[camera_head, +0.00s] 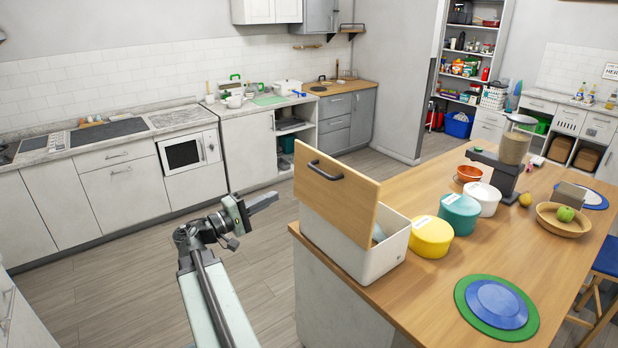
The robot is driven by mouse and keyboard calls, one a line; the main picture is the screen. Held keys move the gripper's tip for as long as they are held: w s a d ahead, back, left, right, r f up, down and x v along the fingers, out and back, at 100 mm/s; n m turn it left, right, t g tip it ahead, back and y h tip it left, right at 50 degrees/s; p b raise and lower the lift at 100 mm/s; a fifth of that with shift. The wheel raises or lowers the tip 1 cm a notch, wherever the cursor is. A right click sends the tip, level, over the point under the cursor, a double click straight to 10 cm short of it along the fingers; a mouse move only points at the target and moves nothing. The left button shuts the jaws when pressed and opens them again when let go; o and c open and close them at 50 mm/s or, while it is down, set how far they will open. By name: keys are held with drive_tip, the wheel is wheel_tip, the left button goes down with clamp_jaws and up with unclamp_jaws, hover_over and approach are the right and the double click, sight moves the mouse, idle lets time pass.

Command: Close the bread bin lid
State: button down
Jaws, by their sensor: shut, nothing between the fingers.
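The bread bin (386,258) is a white box on the near left corner of the wooden island. Its wooden lid (353,206) stands raised and tilted, with a dark handle (325,170) near its upper left corner. The bin's inside is partly visible to the right of the lid; most of it is hidden. My gripper (276,197) is left of the lid and apart from it, above the floor in the picture. Its fingers are together and hold nothing.
A yellow canister (430,237), a teal canister (459,213) and a white canister (484,198) stand right of the bin. A blue plate on a green mat (479,316) lies in front. A wooden bowl (545,226) sits farther right. Open floor (110,285) surrounds my arm.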

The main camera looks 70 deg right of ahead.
drive_tip(key=p+x, duration=0.2)
drive_tip(key=x, duration=1.2)
drive_tip(key=shift+r, duration=0.35)
drive_tip(key=shift+d, duration=0.1)
